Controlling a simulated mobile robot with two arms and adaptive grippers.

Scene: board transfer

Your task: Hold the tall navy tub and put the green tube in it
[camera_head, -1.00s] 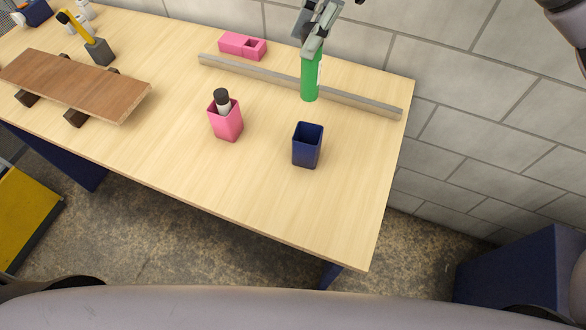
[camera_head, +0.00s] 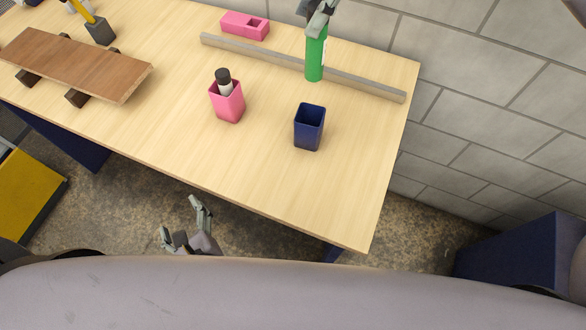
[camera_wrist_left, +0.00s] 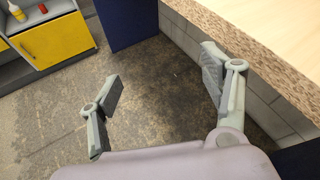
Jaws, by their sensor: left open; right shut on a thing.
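The tall navy tub (camera_head: 309,129) stands upright and open on the right part of the table; it looks empty. The green tube (camera_head: 315,58) hangs upright above the table, up and slightly right of the tub in the head view. My right gripper (camera_head: 320,22) is shut on the upper end of the tube. My left gripper (camera_head: 182,222) is open and empty, low in front of the table's front edge. In the left wrist view its two fingers (camera_wrist_left: 164,85) are spread apart over the floor, and the table edge is at the right.
A pink tub (camera_head: 228,103) with a dark-capped bottle stands left of the navy tub. A long grey strip (camera_head: 250,52) runs along the back, with a pink block (camera_head: 245,25) behind it. A wooden board (camera_head: 75,65) lies on supports at the left. The front right of the table is clear.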

